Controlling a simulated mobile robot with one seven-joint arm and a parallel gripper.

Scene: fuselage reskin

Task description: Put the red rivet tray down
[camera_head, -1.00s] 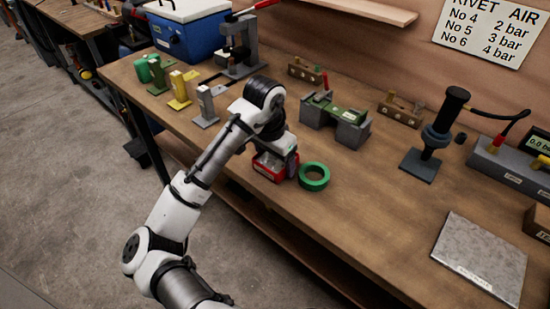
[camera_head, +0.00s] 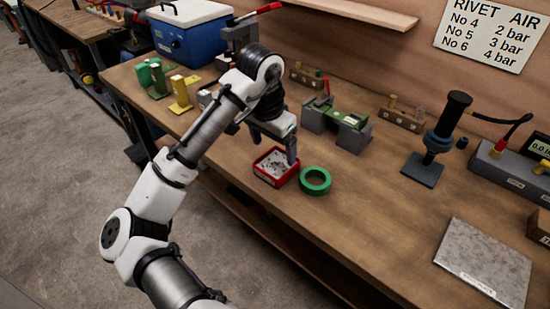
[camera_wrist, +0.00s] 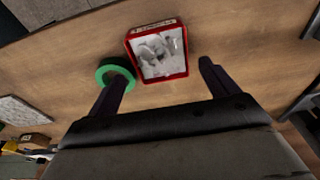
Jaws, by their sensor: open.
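The red rivet tray (camera_head: 286,180) sits upright on the wooden bench near its front edge, with small grey pieces inside. My gripper (camera_head: 271,155) is above and behind it, open and empty. In the wrist view the tray's red rim (camera_wrist: 163,79) lies ahead of and between the two spread dark fingers (camera_wrist: 160,82), apart from both. One finger hangs close to the tray's back right side in the head view.
A green ring (camera_head: 315,181) lies just right of the tray. A grey-green fixture (camera_head: 338,124) stands behind it. Coloured stands (camera_head: 182,93) are at the left, a grey plate (camera_head: 484,262) at the right. The bench between ring and plate is clear.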

